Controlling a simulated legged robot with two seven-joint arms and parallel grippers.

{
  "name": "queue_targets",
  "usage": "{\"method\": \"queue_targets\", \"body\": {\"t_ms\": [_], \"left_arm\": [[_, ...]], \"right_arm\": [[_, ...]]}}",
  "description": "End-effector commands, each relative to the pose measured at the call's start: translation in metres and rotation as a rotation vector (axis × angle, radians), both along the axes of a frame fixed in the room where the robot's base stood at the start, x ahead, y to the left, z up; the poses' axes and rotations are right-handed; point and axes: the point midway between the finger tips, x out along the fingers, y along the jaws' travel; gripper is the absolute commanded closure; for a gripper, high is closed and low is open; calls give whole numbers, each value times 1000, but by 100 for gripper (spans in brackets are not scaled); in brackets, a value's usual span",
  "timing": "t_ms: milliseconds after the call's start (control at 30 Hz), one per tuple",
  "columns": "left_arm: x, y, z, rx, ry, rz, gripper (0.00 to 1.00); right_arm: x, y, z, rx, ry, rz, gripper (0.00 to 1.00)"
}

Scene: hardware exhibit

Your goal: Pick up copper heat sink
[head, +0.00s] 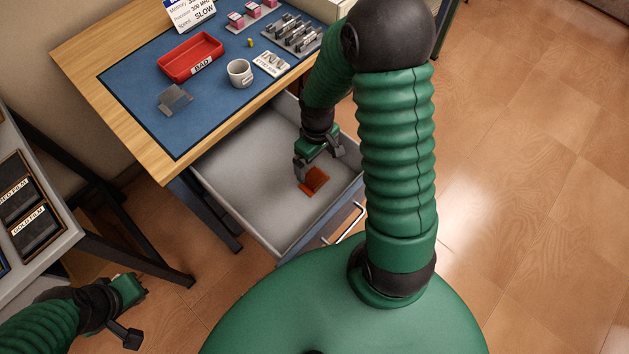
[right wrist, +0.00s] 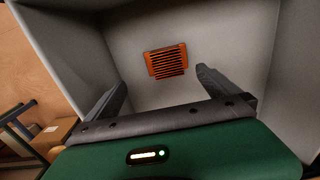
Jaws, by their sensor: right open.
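The copper heat sink (head: 314,182) is a small orange-brown finned block. It lies on the floor of the open grey drawer (head: 245,205), near the drawer's front right side. In the right wrist view the heat sink (right wrist: 167,61) lies ahead of and between the finger lines, apart from both fingers. My right gripper (head: 318,171) is open and empty, inside the drawer's outline and just above the heat sink. It also shows in the right wrist view (right wrist: 160,88) with its two fingers spread. My left gripper (head: 137,310) is low at the left, away from the drawer; its fingers look spread and empty.
Above the drawer, the desk's blue mat (head: 135,88) holds a red tray (head: 190,57) marked BAD, a white cup (head: 240,73) and a grey metal bracket (head: 175,99). The drawer walls surround the heat sink. Floor at right is clear.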

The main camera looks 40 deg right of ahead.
Motion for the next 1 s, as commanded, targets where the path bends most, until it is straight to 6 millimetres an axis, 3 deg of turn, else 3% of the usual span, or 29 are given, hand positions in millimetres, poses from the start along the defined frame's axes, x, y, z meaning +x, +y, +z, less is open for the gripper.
{"method": "queue_targets", "body": {"t_ms": [33, 200, 433, 700, 1000], "left_arm": [[0, 0, -6, 0, 0, 0, 100], [0, 0, -11, 0, 0, 0, 100], [0, 0, -28, 0, 0, 1, 100], [0, 0, -27, 0, 0, 1, 100], [0, 0, -27, 0, 0, 1, 100]], "right_arm": [[0, 3, -12, -2, 2, 3, 0], [-1, 9, -26, -9, 0, 5, 0], [-7, 13, -67, -7, 2, 3, 0], [-7, 12, -71, -7, -2, 3, 0], [-6, 13, -70, -9, -2, 3, 37]]}}
